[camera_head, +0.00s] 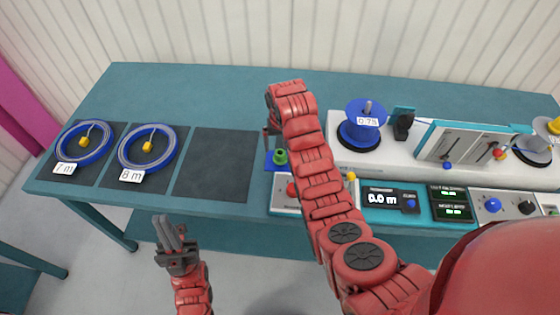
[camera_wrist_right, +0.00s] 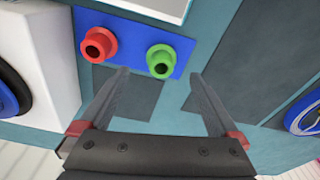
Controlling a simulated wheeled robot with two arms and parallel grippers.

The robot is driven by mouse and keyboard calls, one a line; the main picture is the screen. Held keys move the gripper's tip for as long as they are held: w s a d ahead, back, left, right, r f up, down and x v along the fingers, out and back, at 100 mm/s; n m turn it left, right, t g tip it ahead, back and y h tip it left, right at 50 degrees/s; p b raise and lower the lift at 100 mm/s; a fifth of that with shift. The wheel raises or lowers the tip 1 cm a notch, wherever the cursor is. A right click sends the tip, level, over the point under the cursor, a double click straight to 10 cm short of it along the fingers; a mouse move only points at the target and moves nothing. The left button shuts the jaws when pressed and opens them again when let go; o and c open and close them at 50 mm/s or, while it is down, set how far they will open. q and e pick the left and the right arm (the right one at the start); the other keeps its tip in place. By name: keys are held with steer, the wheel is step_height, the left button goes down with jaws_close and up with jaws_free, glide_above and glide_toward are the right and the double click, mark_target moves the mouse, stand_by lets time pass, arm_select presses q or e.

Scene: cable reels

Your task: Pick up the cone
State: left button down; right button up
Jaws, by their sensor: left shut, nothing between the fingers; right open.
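Two hollow, flanged cone-like pieces, one red (camera_wrist_right: 98,45) and one green (camera_wrist_right: 161,61), sit side by side on a blue plate (camera_wrist_right: 128,37) in the right wrist view. The green one (camera_head: 281,156) also shows in the head view; the red one is hidden there behind my right arm. My right gripper (camera_wrist_right: 160,76) is open and empty, its fingertips close to the green piece and apart on either side below it in the picture. In the head view that gripper (camera_head: 269,143) is mostly covered by its arm. My left gripper (camera_head: 172,228) is shut and empty in front of the table.
Two blue cable rings, labelled 7 m (camera_head: 85,145) and 8 m (camera_head: 148,149), lie on dark mats at the left. An empty mat (camera_head: 212,165) lies beside them. A blue spool (camera_head: 361,126) and a white machine (camera_head: 400,158) stand at the right.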

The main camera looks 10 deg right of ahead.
mark_target(280, 152)
steer(key=shift+w+f+p, duration=0.1)
steer(key=shift+f+p, duration=0.65)
steer(key=shift+f, duration=0.1)
steer(key=shift+w+a+f+p, duration=0.15)
steer(key=shift+f+p, duration=0.1)
steer(key=shift+f, duration=0.25)
steer(key=shift+w+d+f+p, duration=0.1)
steer(key=shift+f+p, duration=0.15)
steer(key=shift+f, duration=0.25)
steer(key=shift+w+f, duration=0.15)
steer(key=shift+f, duration=0.85)
steer(key=c, duration=1.5)
steer(key=shift+o, duration=0.2)
steer(key=shift+r, duration=0.2)
